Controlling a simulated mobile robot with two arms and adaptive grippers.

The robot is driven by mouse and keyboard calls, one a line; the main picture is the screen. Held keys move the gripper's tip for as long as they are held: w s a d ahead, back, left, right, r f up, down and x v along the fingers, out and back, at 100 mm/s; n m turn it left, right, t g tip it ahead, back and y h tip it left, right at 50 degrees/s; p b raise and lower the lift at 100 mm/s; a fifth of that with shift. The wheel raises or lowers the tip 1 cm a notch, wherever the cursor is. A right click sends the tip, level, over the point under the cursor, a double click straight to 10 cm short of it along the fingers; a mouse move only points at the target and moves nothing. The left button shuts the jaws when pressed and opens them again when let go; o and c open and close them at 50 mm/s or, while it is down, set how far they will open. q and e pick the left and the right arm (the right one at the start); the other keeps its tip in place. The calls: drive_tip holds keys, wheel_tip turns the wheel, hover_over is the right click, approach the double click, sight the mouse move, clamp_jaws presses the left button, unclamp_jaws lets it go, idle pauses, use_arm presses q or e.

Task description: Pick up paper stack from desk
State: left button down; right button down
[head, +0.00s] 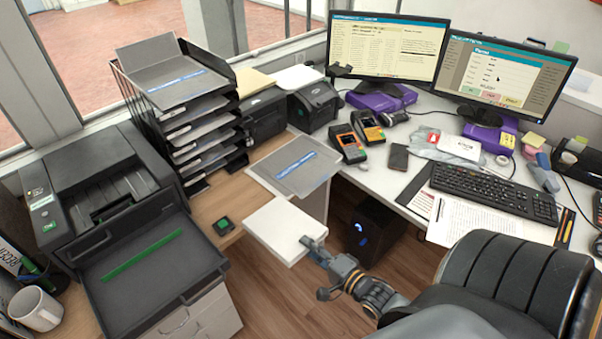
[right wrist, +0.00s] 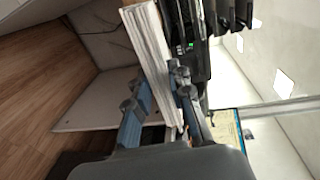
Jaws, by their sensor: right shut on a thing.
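The white paper stack (head: 284,229) is a thick block of sheets near the middle of the head view. It shows in front of the desk's edge, with floor visible below it. My right gripper (head: 313,246) is shut on its near right corner. In the right wrist view the stack (right wrist: 150,52) stands edge-on between the two blue-grey fingers (right wrist: 163,100), with its sheet edges visible. Whether its far side touches the desk cannot be told. My left gripper is not in view.
A grey folder with a blue label (head: 296,166) lies on the desk behind the stack. A black tray rack (head: 190,110) and a printer (head: 100,190) stand to the left. Card terminals (head: 350,145), a keyboard (head: 495,192) and monitors (head: 388,48) are to the right. A black computer case (head: 372,232) stands under the desk.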

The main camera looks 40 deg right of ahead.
drive_tip(key=shift+s+d+r+p, duration=0.2)
drive_tip(key=shift+s+p, duration=0.2)
drive_tip(key=shift+s, duration=1.05)
drive_tip(key=shift+s+d+r+p, duration=0.15)
drive_tip(key=shift+s+p, duration=0.25)
drive_tip(key=shift+s, duration=1.05)
drive_tip(key=shift+a, duration=0.15)
